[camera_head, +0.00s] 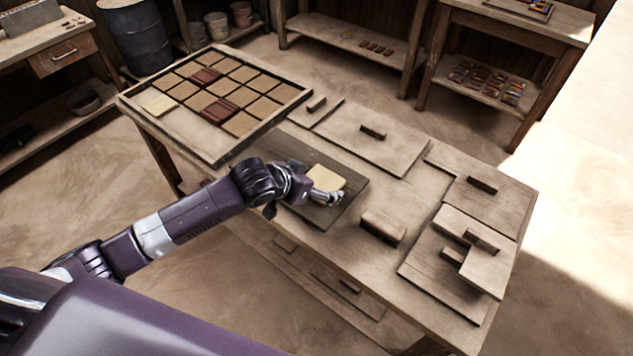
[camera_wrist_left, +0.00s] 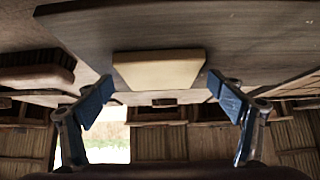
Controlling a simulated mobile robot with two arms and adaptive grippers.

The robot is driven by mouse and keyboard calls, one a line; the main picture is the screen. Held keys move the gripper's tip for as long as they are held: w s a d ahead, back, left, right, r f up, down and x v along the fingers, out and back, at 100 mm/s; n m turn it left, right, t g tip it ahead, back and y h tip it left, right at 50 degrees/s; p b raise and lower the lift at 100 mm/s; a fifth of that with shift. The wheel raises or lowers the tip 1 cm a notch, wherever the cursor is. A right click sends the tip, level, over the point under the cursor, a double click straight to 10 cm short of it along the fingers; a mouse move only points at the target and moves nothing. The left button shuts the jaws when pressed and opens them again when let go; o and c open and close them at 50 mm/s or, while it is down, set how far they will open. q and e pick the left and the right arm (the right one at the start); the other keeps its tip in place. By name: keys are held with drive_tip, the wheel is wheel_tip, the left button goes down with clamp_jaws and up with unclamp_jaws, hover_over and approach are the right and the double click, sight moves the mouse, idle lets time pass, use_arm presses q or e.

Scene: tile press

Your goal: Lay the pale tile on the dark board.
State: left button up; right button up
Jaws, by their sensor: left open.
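The pale tile (camera_head: 325,177) lies on the dark board (camera_head: 345,205) on the workbench, partly hidden by my left gripper (camera_head: 328,197). In the left wrist view the tile (camera_wrist_left: 158,71) appears flat against the dark board (camera_wrist_left: 250,40). The left gripper's fingers (camera_wrist_left: 165,86) are spread wide, one to each side of the tile, with gaps visible between them and its edges. My right gripper is not in view.
A tray (camera_head: 205,145) of brown and dark red tiles, with another pale tile (camera_head: 160,105), sits at the bench's far left. Flat panels with handles (camera_head: 372,132) cover much of the bench.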

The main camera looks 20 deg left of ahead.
use_arm(q)
drive_tip(key=shift+r, duration=0.1)
drive_tip(key=shift+s+a+r, duration=0.1)
drive_tip(key=shift+r, duration=0.1)
drive_tip(key=v, duration=1.1)
drive_tip(key=shift+s+r, duration=0.2)
drive_tip(key=shift+s, duration=0.05)
